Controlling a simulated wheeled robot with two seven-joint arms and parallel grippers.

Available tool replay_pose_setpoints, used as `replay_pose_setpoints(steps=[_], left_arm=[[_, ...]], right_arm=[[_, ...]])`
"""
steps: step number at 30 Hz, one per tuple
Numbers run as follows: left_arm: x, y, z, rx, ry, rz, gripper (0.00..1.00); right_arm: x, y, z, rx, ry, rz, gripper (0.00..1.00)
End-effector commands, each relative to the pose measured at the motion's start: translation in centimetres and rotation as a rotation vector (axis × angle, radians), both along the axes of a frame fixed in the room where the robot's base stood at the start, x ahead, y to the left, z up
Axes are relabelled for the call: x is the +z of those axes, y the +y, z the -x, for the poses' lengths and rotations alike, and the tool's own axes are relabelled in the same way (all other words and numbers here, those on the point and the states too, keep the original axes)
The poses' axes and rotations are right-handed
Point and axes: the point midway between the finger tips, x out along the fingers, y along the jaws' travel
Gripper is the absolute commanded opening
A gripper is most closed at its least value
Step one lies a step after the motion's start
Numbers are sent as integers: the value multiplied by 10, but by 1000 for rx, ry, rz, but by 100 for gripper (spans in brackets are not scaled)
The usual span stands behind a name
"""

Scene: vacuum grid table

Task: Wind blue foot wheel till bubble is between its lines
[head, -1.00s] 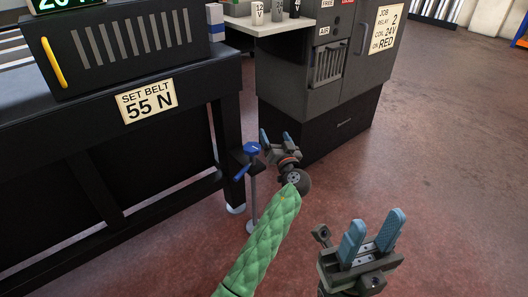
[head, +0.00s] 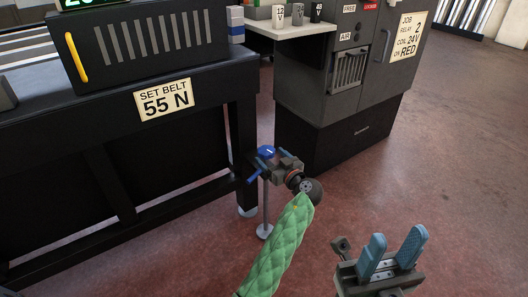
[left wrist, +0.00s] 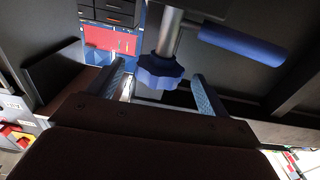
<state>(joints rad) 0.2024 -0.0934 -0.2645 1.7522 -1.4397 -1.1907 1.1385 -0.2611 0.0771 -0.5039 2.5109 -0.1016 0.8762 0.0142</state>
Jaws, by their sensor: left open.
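The blue wheel (head: 266,152) has a white mark on top and sits by the corner of the bench, above a thin metal post. In the left wrist view, the lobed blue wheel (left wrist: 160,72) shows in the gap between the two fingers, with space on both sides, and the blue handle (left wrist: 243,44) is at upper right. I cannot make out a bubble or lines. My right gripper (head: 392,258) is open and empty at lower right.
The dark bench (head: 240,130) with the "SET BELT 55 N" sign (head: 163,98) stands at left. A dark cabinet (head: 340,130) stands just behind the left gripper. The post's round foot (head: 264,231) rests on the floor. The red-brown floor (head: 450,170) at right is clear.

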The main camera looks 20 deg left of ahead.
Motion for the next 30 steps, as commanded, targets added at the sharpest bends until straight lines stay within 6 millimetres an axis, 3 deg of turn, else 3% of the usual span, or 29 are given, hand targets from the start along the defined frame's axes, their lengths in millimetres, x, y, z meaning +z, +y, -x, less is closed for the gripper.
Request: replay_pose_setpoints(steps=[9,22,28,30], left_arm=[[-1,32,-26,-1,1,-2,79],[-1,39,-32,-1,1,0,79],[-1,39,-32,-1,1,0,39],[-1,39,-32,-1,2,0,34]], right_arm=[[-12,2,-1,-4,5,25,39],[-13,3,-1,-6,5,28,39],[-11,3,-1,-8,5,18,39],[-11,3,-2,-9,4,16,39]])
